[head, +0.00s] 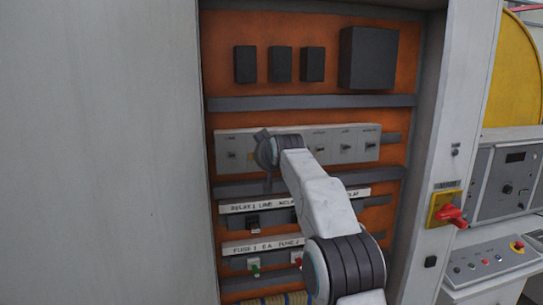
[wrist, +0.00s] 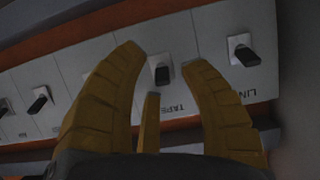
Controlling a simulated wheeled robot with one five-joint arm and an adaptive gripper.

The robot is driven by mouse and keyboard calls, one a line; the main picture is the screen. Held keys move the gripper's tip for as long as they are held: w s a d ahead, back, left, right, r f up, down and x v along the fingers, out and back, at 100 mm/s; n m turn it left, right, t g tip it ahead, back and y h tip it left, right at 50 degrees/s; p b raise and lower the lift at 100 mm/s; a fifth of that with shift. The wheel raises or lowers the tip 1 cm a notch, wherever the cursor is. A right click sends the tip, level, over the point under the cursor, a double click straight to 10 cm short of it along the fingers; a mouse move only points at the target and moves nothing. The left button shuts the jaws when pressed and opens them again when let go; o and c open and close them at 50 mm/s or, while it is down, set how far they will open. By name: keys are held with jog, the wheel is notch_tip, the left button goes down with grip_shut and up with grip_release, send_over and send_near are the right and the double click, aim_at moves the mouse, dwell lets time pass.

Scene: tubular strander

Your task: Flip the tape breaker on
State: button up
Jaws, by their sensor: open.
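The tape breaker (wrist: 161,70) is a small dark toggle in a pale plate, with the label TAPE beside it in the wrist view. My gripper (wrist: 163,57) is open, its yellow fingers spread on either side of this toggle. The fingers look apart from the toggle, though the exact depth is hard to tell. In the head view, my gripper (head: 266,155) is at the left part of the grey breaker row (head: 344,147), and my arm covers some of the breakers there. I cannot tell from the toggle which position is on.
The line breaker (wrist: 242,52) sits close to the right finger, and more toggles (wrist: 39,100) lie to the left. Below the row in the head view are relays (head: 252,222) and fuses (head: 254,266). A red rotary switch (head: 449,214) is on the cabinet's right side.

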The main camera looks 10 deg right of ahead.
jog(key=v, duration=1)
jog(key=shift+s, duration=0.4)
jog(key=shift+r, duration=0.1)
jog(key=s+f+g, duration=0.4)
jog(key=s+f, duration=0.3)
jog(key=f, duration=0.4)
jog(key=s+f+g, duration=0.4)
jog(key=s+f, duration=0.2)
jog(key=f, duration=0.5)
jog(key=s+f+b, duration=0.2)
jog(key=s+f, duration=0.1)
jog(key=s, duration=1.1)
jog(key=s+f+g+b, duration=0.1)
jog(key=s+f, duration=0.3)
jog(key=s, duration=1.1)
jog(key=shift+s+f+b, duration=0.2)
jog(key=shift+f+b, duration=0.15)
jog(key=shift+b, duration=0.55)
